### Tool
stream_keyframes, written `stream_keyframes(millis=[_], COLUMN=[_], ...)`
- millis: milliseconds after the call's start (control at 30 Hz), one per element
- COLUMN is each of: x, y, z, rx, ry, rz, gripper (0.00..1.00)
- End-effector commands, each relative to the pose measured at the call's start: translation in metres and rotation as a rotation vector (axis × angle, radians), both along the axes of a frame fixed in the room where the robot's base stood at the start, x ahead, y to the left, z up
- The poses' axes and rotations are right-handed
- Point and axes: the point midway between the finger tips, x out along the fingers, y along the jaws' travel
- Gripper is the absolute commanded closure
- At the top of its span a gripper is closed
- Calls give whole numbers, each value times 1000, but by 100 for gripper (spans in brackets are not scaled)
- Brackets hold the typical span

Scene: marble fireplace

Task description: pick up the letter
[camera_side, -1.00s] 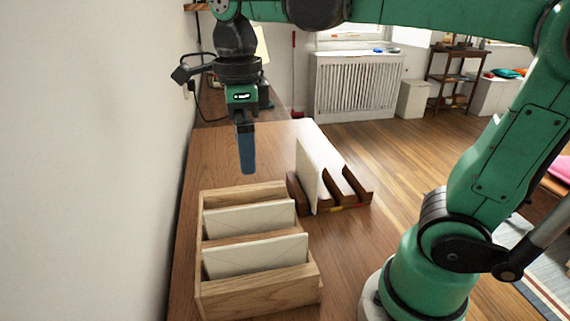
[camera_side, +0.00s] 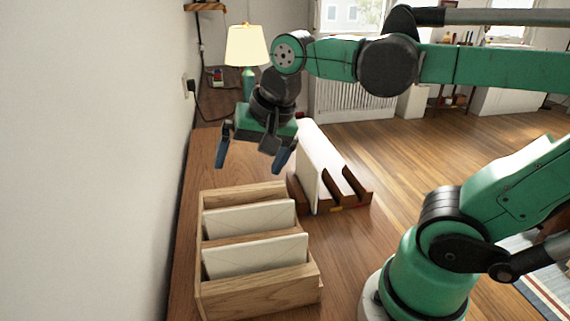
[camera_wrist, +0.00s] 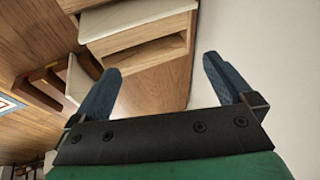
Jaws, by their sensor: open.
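My gripper (camera_side: 252,160) is open and empty, held above the wooden surface behind the light wooden letter box. Its two blue fingers are spread apart in the wrist view (camera_wrist: 165,75). Two white letters stand in the light box, a front letter (camera_side: 254,257) and a rear letter (camera_side: 249,219), each leaning in its own slot. Another white letter (camera_side: 306,178) stands upright in the leftmost slot of a dark slotted rack. In the wrist view, a letter (camera_wrist: 130,20) shows in the light box and part of one (camera_wrist: 77,82) shows in the dark rack.
The light wooden box (camera_side: 262,296) is at the front of the surface, with the dark wooden rack (camera_side: 352,196) behind it to the right. A white wall (camera_side: 90,160) runs close along the left. A lamp (camera_side: 246,48) stands at the back.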

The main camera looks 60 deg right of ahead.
Motion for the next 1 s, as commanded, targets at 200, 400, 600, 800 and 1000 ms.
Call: stream_keyframes(millis=[200,400,600,800,1000], x=[-7,-9,-9,-9,-1], y=[-5,-6,-6,-6,-28], z=[-33,-43,-43,-43,-36], rx=[-273,-389,-397,-395,-358], ry=[-147,-193,-194,-193,-101], rz=[491,660,670,669,579], gripper=[0,31,54,54,54])
